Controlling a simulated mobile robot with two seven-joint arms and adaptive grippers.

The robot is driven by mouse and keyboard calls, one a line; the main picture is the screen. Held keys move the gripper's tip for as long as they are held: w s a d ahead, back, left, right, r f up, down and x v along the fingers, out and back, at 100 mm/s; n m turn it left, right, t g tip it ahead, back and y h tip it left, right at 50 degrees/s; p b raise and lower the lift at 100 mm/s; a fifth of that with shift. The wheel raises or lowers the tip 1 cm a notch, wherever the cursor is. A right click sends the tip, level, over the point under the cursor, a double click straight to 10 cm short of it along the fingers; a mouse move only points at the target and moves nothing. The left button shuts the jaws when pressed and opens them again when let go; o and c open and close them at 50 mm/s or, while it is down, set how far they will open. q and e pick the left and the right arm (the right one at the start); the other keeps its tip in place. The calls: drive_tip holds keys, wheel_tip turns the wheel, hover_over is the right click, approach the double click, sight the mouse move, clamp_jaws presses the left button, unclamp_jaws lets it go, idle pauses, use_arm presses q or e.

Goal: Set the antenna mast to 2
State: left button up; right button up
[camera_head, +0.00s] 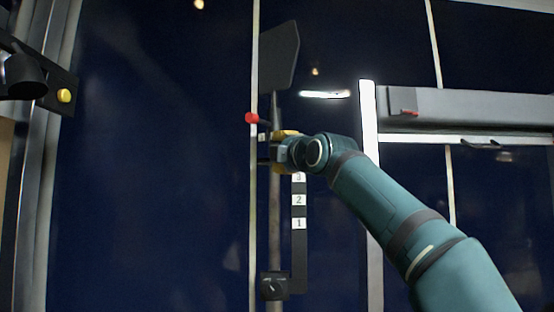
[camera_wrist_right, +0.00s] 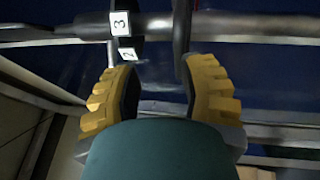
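The antenna mast (camera_head: 275,235) is an upright grey pole with a dark flat panel (camera_head: 280,55) on top. A black scale strip (camera_head: 299,250) beside it carries white labels 3, 2 and 1 from top to bottom. A red knob (camera_head: 251,118) on a short dark stem sticks out left of the pole. My right gripper (camera_head: 272,150) is at the pole just below the red knob, above label 3, and hides part of the mast. In the right wrist view its yellow fingers (camera_wrist_right: 165,85) are apart, with a dark bar (camera_wrist_right: 183,40) near the right finger. Contact is unclear. My left gripper is out of view.
A black box with a dial (camera_head: 273,287) sits low on the mast. A grey housing with a red part (camera_head: 460,110) is at the right. A dark fitting with a yellow button (camera_head: 64,96) is at the far left. The dark panel left of the mast is clear.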

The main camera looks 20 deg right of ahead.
drive_tip(key=b+v, duration=0.7)
drive_tip(key=v, duration=0.5)
drive_tip(key=shift+f, duration=0.25)
idle(0.7)
drive_tip(key=shift+s, duration=0.1)
idle(0.3)
